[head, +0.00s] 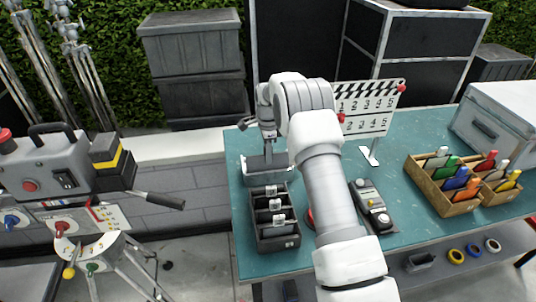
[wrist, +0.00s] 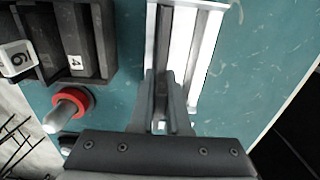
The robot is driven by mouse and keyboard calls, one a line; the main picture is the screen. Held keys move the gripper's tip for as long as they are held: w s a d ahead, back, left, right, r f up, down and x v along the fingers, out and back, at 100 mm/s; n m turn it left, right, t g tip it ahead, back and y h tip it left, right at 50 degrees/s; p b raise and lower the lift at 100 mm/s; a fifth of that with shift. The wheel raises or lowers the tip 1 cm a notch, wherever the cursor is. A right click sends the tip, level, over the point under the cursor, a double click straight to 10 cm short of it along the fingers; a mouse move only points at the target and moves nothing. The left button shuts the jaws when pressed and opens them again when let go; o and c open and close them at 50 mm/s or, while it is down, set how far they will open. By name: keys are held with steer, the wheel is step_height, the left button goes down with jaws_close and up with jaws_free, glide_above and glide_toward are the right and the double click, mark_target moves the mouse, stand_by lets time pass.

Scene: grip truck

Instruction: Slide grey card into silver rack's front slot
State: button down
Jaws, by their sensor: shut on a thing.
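The silver rack (wrist: 207,55) stands under my gripper in the wrist view, with pale walls and long dark slots running up the picture. It is also in the head view (head: 288,164), at the table's far left. My gripper (wrist: 164,100) is shut on the grey card (wrist: 165,82), seen nearly edge-on as a thin strip. The card lines up over the slot nearest the black tray. Its lower edge is hidden, so I cannot tell whether it is inside the slot or above it. In the head view, my gripper (head: 268,134) points down over the rack.
A black tray (head: 280,244) with numbered tabs stands close in front of the rack. A red-ringed knob (wrist: 72,101) is beside it. A clapperboard (head: 370,105) stands to the right, and wooden boxes (head: 440,197) of coloured cards sit farther right.

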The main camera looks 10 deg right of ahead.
steer(key=shift+f, duration=0.45)
steer(key=c, duration=0.8)
jaws_free()
steer(key=shift+r, duration=0.15)
step_height(320, 180, up, 17)
steer(key=shift+b, duration=0.4)
steer(key=shift+r, duration=0.1)
